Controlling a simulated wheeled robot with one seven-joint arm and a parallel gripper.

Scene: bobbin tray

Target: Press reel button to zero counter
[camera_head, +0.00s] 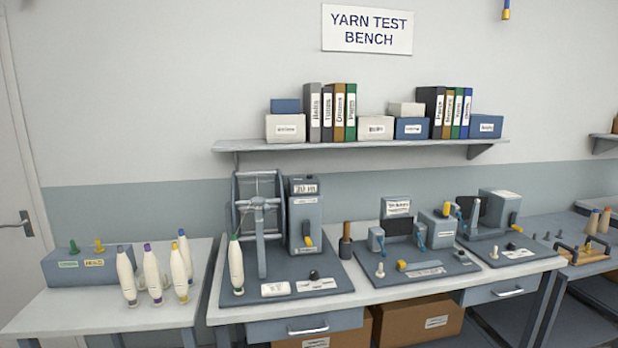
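The yarn reel (260,222) stands at the left of the main bench, a grey frame wheel on a dark base plate (340,288). Beside it is a grey box with a counter display (305,188) on its upper front; the digits are too small to read surely. A yellow handle (308,241) sits low on that box. A black button (314,275) stands on the base plate in front of the box, near a white label. A white bobbin with a green tip (236,265) stands upright at the plate's left. My gripper is not in view.
Several white bobbins (152,275) stand on the left table by a grey block (88,268). A dark-handled tool (346,240) stands right of the reel. Further right are two more testers (420,262) (497,215). A shelf (360,144) with binders and boxes hangs above.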

